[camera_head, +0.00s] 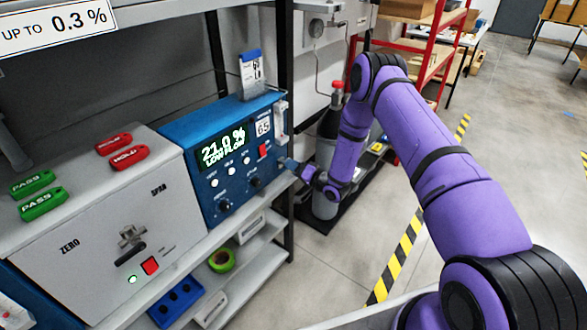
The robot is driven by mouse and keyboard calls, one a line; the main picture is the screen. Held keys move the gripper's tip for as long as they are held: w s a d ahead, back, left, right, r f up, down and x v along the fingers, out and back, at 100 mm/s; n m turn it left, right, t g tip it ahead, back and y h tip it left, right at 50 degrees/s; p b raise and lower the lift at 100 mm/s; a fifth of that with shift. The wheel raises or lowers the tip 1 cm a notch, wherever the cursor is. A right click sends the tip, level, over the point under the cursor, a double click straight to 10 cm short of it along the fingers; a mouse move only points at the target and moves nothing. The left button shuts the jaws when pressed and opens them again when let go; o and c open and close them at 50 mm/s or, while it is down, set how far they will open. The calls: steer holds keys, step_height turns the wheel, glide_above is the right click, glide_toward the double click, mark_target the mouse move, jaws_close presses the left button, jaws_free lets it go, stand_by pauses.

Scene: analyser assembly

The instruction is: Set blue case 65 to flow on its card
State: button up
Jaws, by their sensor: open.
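The blue case 65 (187,150) stands at the right end of the shelf. Its screen (222,147) reads "21.0 %" and "LOW FLOW". Below the screen are white buttons, a red switch (263,150), a left black knob (224,206) and a right black knob (255,182). A white fitting (281,122) is on its right edge. A card (252,72) with a blue top stands upright on the case; its writing is too small to read. My gripper (288,164) is open and appears empty, close to the case's lower right front; contact cannot be told.
A grey ZERO/SPAN unit (120,235) stands left of the case, with green PASS tags (42,203) and red HOLD tags (130,157) on top. A grey cylinder (325,195) stands behind my arm. A shelf upright (289,50) is beside the case. Open floor lies right.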

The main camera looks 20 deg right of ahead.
steer(key=shift+w+a, duration=0.1)
steer(key=shift+w, duration=0.1)
steer(key=c, duration=0.9)
